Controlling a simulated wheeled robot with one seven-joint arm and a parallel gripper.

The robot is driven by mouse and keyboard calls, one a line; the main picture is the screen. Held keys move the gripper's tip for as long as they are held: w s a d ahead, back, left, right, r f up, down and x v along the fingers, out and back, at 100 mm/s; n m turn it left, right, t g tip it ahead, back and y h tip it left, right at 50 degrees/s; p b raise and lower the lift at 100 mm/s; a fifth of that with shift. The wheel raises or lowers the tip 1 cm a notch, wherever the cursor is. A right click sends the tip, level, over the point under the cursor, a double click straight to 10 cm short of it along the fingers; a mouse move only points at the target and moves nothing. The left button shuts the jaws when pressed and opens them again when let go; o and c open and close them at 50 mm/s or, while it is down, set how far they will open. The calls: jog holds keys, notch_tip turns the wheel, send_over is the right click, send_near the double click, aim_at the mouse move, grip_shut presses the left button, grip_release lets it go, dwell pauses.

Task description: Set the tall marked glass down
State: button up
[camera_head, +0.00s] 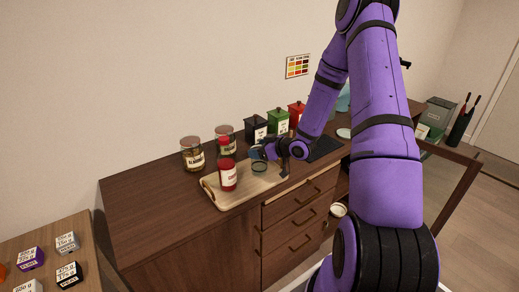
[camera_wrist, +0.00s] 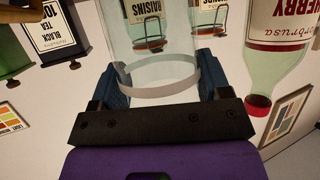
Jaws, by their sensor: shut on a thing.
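The tall marked glass (camera_wrist: 152,55) is clear, with a pale band around it, and fills the middle of the wrist view. My gripper (camera_wrist: 163,82) is shut on it, one dark blue finger on each side of the band. In the head view my gripper (camera_head: 268,153) is over the right part of a light wooden tray (camera_head: 236,199) on the dark cabinet. Part of the glass (camera_head: 260,167) shows just below the fingers, over the tray. I cannot tell whether its base touches the tray.
A red cherry bottle (camera_head: 228,177) stands on the tray, left of the glass. Two labelled jars (camera_head: 193,155) stand behind the tray. Black, green and red canisters (camera_head: 278,123) line the wall. A dark mat (camera_head: 324,149) lies to the right. The cabinet's left top (camera_head: 150,207) is clear.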

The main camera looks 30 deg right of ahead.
jog(key=o, duration=1.3)
jog(key=shift+f, duration=0.1)
jog(key=shift+o, duration=0.2)
jog(key=v, duration=1.2)
jog(key=s+a+r+m+g+h, duration=0.1)
jog(key=a+r+g+h, duration=0.2)
jog(key=r, duration=0.7)
jog(key=s+a+r+m+g+h, duration=0.1)
jog(key=s+a+r+h, duration=0.15)
jog(key=r+h, duration=0.55)
jog(key=s+a+r+m+g+y, duration=0.1)
jog(key=s+a+r, duration=0.4)
jog(key=s, duration=0.5)
jog(key=s+a+r+m+g+y, duration=0.2)
jog(key=s+a+r+y, duration=0.2)
jog(key=s+a, duration=0.5)
notch_tip(320, 180, up, 2)
jog(key=shift+s+r, duration=0.1)
jog(key=shift+s, duration=0.9)
jog(key=shift+a, duration=0.15)
